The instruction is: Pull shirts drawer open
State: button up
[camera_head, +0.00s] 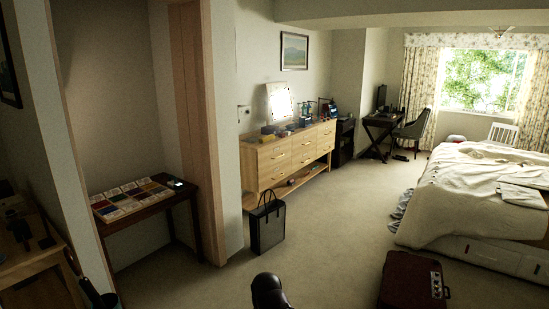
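I see no readable labels, so I cannot tell which one is the shirts drawer. Below the drawers is an open shelf. My gripper is not in view.
A black handled bag (267,225) stands on the carpet in front of the dresser. A dark brown object (268,290), unclear, is at the bottom middle.

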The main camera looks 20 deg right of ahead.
aim_at(266, 157)
jog(key=z, duration=0.85)
jog(key=i, duration=4.45)
